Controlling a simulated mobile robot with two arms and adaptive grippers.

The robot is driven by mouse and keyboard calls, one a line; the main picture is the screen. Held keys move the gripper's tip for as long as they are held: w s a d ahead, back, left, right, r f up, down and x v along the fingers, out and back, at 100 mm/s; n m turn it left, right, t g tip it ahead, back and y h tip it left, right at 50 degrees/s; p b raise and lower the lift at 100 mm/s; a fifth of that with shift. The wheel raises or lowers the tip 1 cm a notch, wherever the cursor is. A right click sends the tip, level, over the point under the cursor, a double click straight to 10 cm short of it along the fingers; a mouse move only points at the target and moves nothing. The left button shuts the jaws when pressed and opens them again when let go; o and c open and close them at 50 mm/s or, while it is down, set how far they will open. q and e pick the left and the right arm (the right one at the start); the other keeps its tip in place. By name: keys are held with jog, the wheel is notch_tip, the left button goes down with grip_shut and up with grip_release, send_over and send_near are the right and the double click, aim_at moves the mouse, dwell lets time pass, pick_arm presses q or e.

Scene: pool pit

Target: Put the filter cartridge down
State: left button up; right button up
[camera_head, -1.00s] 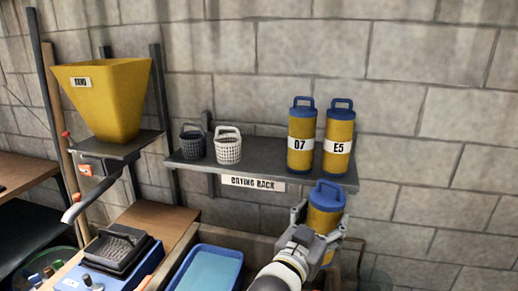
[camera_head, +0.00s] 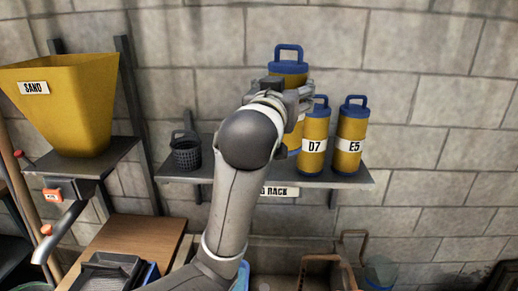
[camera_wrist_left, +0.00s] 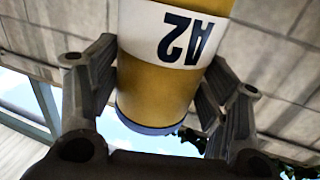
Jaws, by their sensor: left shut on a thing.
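The filter cartridge (camera_head: 288,67) is yellow with a blue top and handle. Its label reads A2, upside down, in the left wrist view (camera_wrist_left: 165,95). My left gripper (camera_head: 287,90) is shut around its upper body and holds it upright over the drying rack (camera_head: 335,180), just left of cartridge D7 (camera_head: 314,133). Cartridge E5 (camera_head: 351,130) stands right of D7. My right gripper is out of view.
A dark basket (camera_head: 186,152) stands at the rack's left part. My left arm crosses the middle of the rack and covers part of its sign. A yellow sand hopper (camera_head: 75,105) is at the left.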

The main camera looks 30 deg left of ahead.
pick_arm(q)
jog(key=w+a+f+p, duration=0.4)
jog(key=w+a+f, duration=0.4)
jog(key=f, duration=0.5)
jog(key=shift+a+p, duration=0.4)
jog(key=shift+a, duration=0.9)
jog(key=o, duration=1)
jog(key=shift+c, duration=0.2)
jog(key=o, duration=0.4)
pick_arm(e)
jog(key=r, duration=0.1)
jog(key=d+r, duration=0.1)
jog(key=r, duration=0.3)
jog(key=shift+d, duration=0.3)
